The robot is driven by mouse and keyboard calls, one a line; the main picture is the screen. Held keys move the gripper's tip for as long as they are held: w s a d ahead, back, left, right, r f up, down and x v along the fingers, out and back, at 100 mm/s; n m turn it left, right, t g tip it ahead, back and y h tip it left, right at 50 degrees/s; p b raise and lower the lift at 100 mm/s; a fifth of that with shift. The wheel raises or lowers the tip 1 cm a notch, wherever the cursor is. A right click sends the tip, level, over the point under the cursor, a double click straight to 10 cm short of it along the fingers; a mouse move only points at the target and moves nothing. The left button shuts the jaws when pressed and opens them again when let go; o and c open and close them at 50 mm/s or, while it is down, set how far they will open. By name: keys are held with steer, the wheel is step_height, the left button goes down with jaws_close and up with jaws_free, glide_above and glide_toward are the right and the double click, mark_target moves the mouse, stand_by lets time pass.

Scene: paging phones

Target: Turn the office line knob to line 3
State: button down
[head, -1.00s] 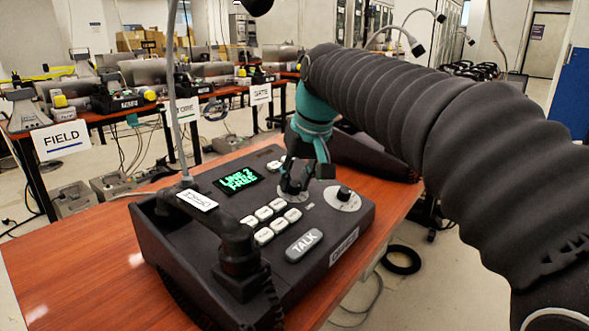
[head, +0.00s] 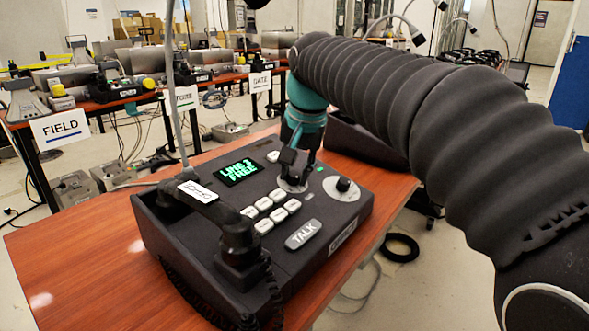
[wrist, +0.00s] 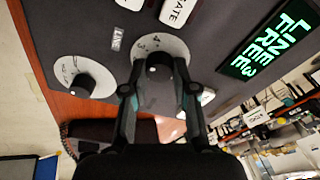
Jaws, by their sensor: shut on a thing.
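The black office phone console (head: 190,262) stands on the wooden table. Its green screen (head: 241,172) reads LINE 3 FREE, and the same words show in the wrist view (wrist: 268,46). The line knob (wrist: 160,68) is dark and sits on a round white dial with numbers, 3 and 4 among them. My gripper (head: 293,176) is down at this dial. In the wrist view my gripper (wrist: 161,88) has one finger on each side of the knob and is shut on it. In the head view the fingers hide most of the knob.
A second knob (head: 343,186) on a white dial is close to the right of my gripper. White line buttons (head: 271,206), a TALK button (head: 303,235) and a handset (head: 215,222) lie nearer. Other phones stand on back tables.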

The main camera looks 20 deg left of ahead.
stand_by(0.3)
steer(key=c, duration=0.9)
jaws_free()
steer(key=v, duration=1.2)
steer(key=shift+w, duration=0.1)
